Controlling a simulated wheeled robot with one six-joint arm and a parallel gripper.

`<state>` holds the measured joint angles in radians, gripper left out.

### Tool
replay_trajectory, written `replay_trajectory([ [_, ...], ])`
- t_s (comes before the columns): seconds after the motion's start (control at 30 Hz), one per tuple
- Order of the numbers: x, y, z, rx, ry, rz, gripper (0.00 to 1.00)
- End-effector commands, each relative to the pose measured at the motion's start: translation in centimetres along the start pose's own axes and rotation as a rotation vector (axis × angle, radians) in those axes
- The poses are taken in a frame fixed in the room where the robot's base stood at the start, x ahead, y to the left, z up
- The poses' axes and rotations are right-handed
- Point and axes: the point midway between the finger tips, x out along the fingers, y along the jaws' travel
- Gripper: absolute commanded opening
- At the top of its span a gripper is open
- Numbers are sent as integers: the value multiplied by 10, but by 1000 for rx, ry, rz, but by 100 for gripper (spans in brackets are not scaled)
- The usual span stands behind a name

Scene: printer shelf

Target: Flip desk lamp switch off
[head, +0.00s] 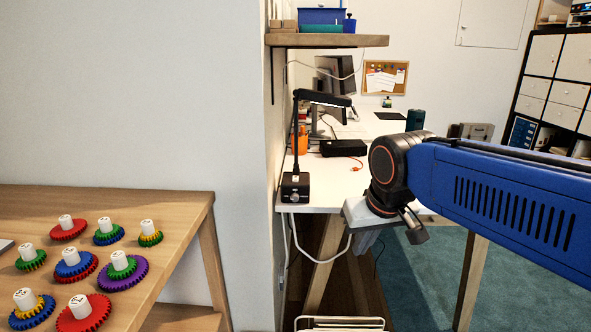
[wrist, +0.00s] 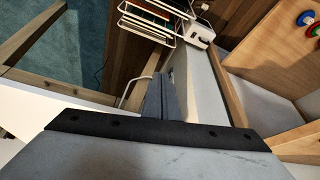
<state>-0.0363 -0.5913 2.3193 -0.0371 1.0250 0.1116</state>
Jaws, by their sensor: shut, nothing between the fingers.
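The desk lamp (head: 295,186) stands on the front left of the white desk (head: 322,196), with a black base, an upright stem and a dark head reaching right. A round silvery part shows on the front of its base; I cannot tell its switch position. My gripper (head: 362,244) hangs below the wrist, to the right of and lower than the lamp base, apart from it. In the wrist view my gripper (wrist: 162,98) shows as two grey fingers close together, shut and empty. The lamp is not visible in the wrist view.
A wooden table (head: 178,207) with several coloured gears stands at left, beside a white wall. A shelf (head: 335,41) hangs above the lamp. A black box (head: 343,148) and monitor (head: 335,72) are farther back on the desk. A white wire rack (head: 340,323) stands low in front.

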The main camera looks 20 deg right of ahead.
Motion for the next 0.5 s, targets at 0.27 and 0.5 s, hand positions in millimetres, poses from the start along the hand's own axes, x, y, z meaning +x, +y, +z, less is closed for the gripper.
replay_trajectory([
  [0.27,-8,-4,-36,20,-9,7,0],
  [0.5,-17,-11,-88,52,-18,19,0],
])
